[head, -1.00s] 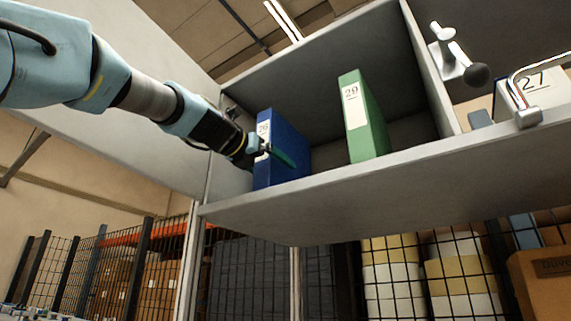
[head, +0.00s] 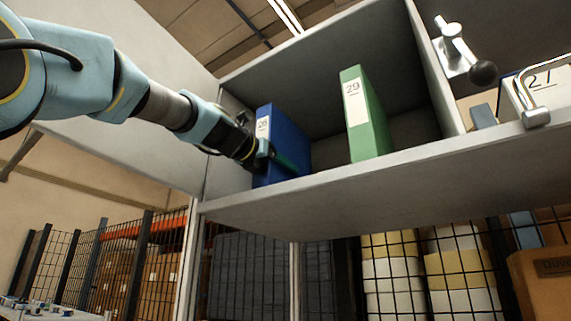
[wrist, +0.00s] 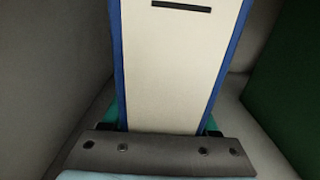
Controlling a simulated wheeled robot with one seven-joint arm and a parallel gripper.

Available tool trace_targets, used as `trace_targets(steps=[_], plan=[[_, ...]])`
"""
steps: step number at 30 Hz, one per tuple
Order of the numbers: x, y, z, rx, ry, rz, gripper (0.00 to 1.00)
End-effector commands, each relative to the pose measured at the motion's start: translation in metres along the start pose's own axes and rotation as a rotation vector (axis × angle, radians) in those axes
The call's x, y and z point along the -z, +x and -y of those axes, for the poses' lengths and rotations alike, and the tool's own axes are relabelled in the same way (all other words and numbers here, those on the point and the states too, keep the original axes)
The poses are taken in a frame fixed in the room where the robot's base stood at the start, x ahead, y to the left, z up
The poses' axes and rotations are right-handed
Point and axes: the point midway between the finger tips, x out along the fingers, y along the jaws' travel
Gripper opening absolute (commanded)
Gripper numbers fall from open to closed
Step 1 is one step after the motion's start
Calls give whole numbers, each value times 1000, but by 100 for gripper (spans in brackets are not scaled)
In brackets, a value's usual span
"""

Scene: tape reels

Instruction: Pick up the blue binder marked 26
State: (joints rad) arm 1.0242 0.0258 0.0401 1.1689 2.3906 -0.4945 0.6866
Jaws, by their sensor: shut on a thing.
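The blue binder (head: 286,137) stands upright on the shelf at the left of the compartment. Its white spine label carries a number that looks like 26, partly hidden by my gripper. My gripper (head: 268,157) is at its lower spine, with a green finger along its right side. In the wrist view the binder's pale label (wrist: 178,75) with blue edges fills the middle. The fingers of my gripper (wrist: 165,124) lie on both sides of it, shut on the binder. The binder's base is at the shelf; I cannot tell whether it touches.
A green binder (head: 366,115) marked 29 stands to the right, with a gap between. The grey side wall (head: 228,172) is close on the left.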

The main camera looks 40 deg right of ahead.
Motion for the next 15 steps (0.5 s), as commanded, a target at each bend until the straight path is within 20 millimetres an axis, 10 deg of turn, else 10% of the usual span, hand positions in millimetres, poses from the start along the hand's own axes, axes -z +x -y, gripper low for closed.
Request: trace_targets(steps=[9, 15], plan=[[0, 0, 0, 0, 0, 0, 0], [0, 0, 0, 0, 0, 0, 0]])
